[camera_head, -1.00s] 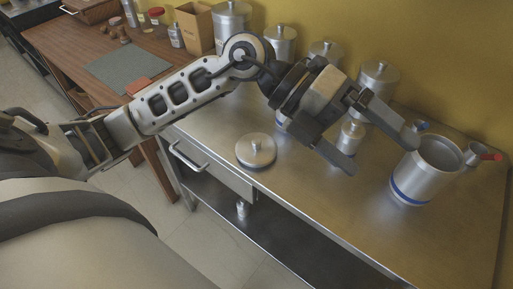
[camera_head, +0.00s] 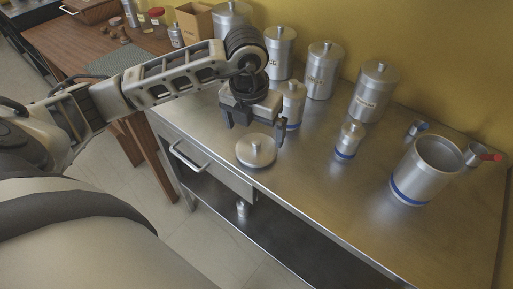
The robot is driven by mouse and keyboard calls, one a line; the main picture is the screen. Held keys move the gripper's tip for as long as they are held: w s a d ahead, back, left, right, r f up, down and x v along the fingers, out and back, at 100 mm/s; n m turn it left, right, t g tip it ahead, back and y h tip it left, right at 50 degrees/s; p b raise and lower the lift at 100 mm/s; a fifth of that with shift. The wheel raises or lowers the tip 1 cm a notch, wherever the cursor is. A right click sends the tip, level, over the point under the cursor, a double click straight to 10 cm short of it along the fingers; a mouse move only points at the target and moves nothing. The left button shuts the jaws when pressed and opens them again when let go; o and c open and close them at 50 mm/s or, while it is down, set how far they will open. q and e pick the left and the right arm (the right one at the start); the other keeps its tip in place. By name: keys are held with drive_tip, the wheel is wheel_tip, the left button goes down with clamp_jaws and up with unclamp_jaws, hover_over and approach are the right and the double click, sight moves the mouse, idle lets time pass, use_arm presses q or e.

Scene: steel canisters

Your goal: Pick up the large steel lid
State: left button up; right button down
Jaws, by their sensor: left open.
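The large steel lid (camera_head: 256,152) lies flat on the steel table, near its front edge above the drawer, with its small knob upward. I cannot tell whether a finger touches the lid. An open steel canister (camera_head: 426,172) with a blue band stands without a lid at the right of the table. My right gripper is not in view.
Lidded canisters stand along the wall, including one with a blue band (camera_head: 291,103) close right of my gripper. A small lidded canister (camera_head: 348,141) stands mid-table. A cup (camera_head: 474,155) with a red handle is at far right. The front middle is clear.

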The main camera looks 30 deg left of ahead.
sight(256, 141)
use_arm(q)
drive_tip(key=shift+w+a+f+p, duration=0.1)
drive_tip(key=shift+w+f+p, duration=0.1)
drive_tip(key=shift+f, duration=0.85)
drive_tip(key=shift+w+d+f+p, duration=0.1)
drive_tip(key=shift+w+f, duration=0.1)
drive_tip(key=shift+f, duration=0.9)
drive_tip(key=shift+w+a+f+p, duration=0.1)
drive_tip(key=shift+w+f+p, duration=0.1)
drive_tip(key=shift+f, duration=0.85)
drive_tip(key=c, duration=0.7)
